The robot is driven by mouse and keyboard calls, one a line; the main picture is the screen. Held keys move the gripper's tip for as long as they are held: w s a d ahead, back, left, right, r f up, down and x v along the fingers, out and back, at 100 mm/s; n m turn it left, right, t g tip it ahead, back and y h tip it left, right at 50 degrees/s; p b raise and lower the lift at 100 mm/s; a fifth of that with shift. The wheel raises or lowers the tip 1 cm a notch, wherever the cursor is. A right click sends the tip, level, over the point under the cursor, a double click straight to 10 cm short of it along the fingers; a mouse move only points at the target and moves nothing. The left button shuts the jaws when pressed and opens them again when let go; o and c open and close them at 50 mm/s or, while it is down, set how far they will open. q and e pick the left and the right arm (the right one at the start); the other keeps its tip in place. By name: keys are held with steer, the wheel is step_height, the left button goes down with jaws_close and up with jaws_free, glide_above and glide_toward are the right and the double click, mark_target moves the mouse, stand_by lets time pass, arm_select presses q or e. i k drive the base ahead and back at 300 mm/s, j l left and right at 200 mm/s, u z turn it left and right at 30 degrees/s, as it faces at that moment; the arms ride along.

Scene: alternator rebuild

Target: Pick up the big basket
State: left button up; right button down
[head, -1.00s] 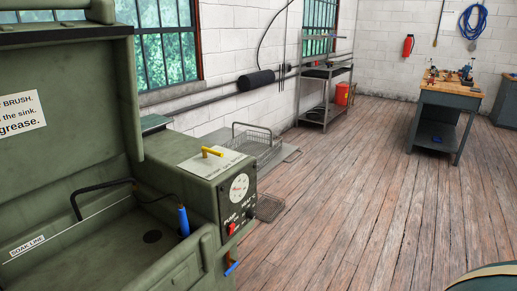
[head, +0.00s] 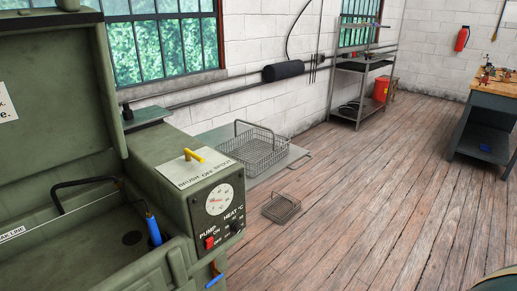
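The washer's control box hides part of the grey surface. Neither of my grippers shows in the head view.
The green parts washer (head: 160,204) with raised lid fills the left side. A metal shelf rack (head: 360,87) stands along the wall. A workbench (head: 486,122) is at right. The wooden floor (head: 370,190) between is open. A rounded dark edge shows at bottom right.

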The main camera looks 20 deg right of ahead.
mark_target(274, 134)
steer(key=i+l+u, duration=0.1)
steer(key=l, duration=0.45)
steer(key=i+l+u, duration=0.1)
steer(key=l, duration=0.4)
steer(key=i+l+u, duration=0.1)
steer(key=l, duration=0.45)
steer(key=i+l+u, duration=0.1)
steer(key=l, duration=0.45)
steer(key=i+l+u, duration=0.1)
steer(key=l, duration=0.4)
steer(key=i+l+u, duration=0.1)
steer(key=l, duration=0.45)
steer(key=i+l+u, duration=0.15)
steer(key=l, duration=0.4)
steer(key=i+l+u, duration=0.1)
steer(key=l, duration=0.45)
steer(key=i, duration=0.1)
